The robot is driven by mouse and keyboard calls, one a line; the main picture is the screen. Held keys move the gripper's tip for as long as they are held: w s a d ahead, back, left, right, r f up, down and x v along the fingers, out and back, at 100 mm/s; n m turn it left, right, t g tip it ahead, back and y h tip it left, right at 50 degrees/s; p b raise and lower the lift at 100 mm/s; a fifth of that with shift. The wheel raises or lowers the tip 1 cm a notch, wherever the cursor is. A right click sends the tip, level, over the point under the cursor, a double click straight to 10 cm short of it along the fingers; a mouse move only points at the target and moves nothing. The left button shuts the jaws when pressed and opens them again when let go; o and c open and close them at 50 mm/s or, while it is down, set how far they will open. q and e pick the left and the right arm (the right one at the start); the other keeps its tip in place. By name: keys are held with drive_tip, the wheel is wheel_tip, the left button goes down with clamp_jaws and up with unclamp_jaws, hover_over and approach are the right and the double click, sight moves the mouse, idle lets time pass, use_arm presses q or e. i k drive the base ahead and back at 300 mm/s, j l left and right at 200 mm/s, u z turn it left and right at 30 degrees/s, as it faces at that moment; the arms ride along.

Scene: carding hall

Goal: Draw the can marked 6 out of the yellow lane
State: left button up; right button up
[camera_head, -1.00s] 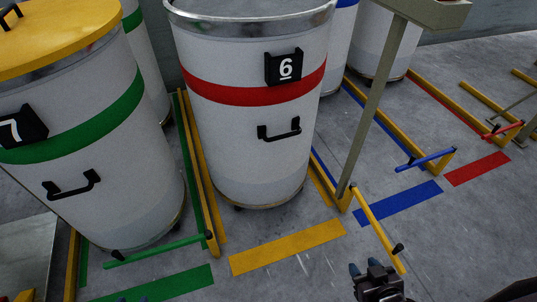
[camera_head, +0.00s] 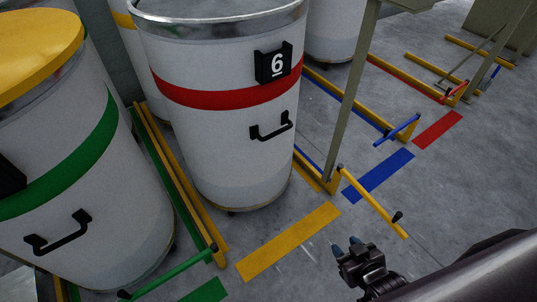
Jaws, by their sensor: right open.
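The can marked 6 (camera_head: 228,150) is a tall white drum with a red band and an open metal rim. It stands upright between yellow floor rails in the yellow lane. Its number plate (camera_head: 273,62) and black handle (camera_head: 271,127) face front right. A yellow floor strip (camera_head: 289,241) lies in front of it. The yellow gate bar (camera_head: 371,201) is swung out to the right of the lane mouth. My right gripper (camera_head: 345,247) is open and empty, low at the bottom centre right, apart from the can and right of the strip. My left gripper is out of view.
A white can with a green band and yellow lid (camera_head: 85,170) stands close on the left, behind a green bar (camera_head: 172,273). A grey post (camera_head: 350,100) rises right of can 6. Blue bar (camera_head: 398,130) and red strip (camera_head: 438,130) lie right. Floor in front right is clear.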

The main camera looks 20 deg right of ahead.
sight(228, 87)
drive_tip(key=i+j, duration=0.1)
drive_tip(key=j, duration=0.35)
drive_tip(key=i+j+z, duration=0.1)
drive_tip(key=j, duration=0.4)
drive_tip(key=i+j, duration=0.15)
drive_tip(key=j, duration=0.3)
drive_tip(key=z, duration=0.05)
